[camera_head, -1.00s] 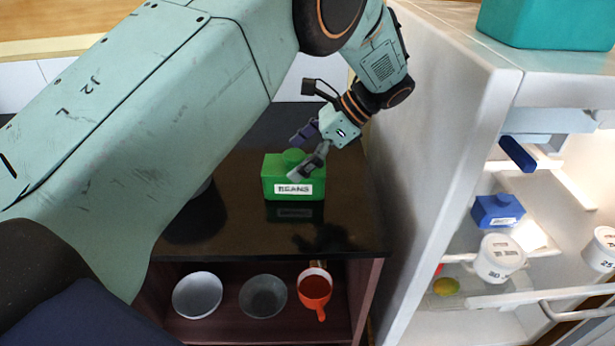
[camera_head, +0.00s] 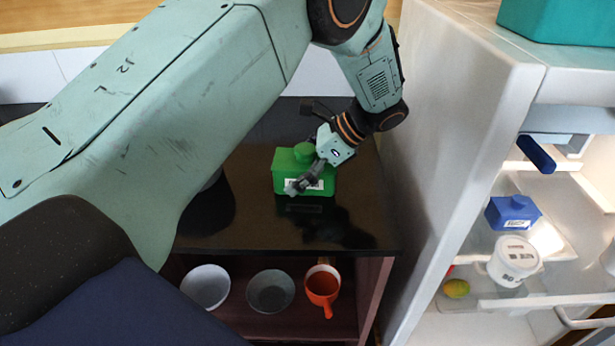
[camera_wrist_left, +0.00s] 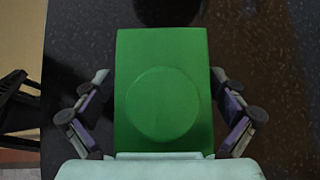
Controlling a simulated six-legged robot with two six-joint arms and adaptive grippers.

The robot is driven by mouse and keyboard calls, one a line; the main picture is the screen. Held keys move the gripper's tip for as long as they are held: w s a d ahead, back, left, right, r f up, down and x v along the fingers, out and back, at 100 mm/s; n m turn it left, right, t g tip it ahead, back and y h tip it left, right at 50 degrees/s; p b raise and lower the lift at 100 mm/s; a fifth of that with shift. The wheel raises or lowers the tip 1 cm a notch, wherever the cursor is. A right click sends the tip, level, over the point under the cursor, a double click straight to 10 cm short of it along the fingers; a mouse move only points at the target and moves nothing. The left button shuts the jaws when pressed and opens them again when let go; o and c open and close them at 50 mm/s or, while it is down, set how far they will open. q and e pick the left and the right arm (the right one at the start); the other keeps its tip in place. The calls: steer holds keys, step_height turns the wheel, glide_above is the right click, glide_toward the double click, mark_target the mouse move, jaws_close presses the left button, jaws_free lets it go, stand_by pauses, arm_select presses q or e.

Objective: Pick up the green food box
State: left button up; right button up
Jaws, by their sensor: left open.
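The green food box (camera_head: 287,177) stands upright on the dark counter, with a round lid on top and a white label on its front. My left gripper (camera_head: 309,172) is at the box, with one finger in front of the label; the other finger is mostly hidden behind the box. In the left wrist view the green box (camera_wrist_left: 163,105) lies between the spread fingers of my left gripper (camera_wrist_left: 160,110). Dark gaps show between the fingers and the box sides. The right gripper is not in view.
A white open fridge (camera_head: 465,110) stands close on the right, holding a blue box (camera_head: 512,213) and a white tub (camera_head: 514,262). Below the dark counter (camera_head: 260,236), a shelf holds two bowls and an orange pan (camera_head: 322,285). The counter left of the box is partly hidden by my arm.

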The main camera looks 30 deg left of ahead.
arm_select(q)
steer(key=shift+a+f, duration=0.3)
steer(key=shift+a, duration=0.15)
steer(key=shift+c, duration=0.3)
steer(key=shift+d+r, duration=0.1)
steer(key=shift+d, duration=0.15)
steer(key=c, duration=0.5)
steer(key=shift+s, duration=0.2)
steer(key=c, duration=0.9)
